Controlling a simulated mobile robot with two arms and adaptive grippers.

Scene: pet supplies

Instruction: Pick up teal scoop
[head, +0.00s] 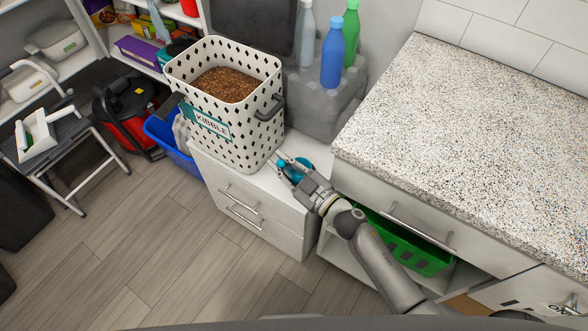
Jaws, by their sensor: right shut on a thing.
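The teal scoop (297,164) lies at the right end of the low white cabinet top, beside the kibble bin. My right gripper (287,168) is shut on the scoop, with its fingers over the scoop and hiding part of it. Whether the scoop still touches the cabinet top cannot be told. My left gripper is not in view.
The white kibble bin (200,108) with black diamonds stands just left of the gripper. A grey crate (322,108) with bottles stands behind. The speckled counter (470,130) rises to the right. A green basket (410,246) sits below it. The floor at front left is clear.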

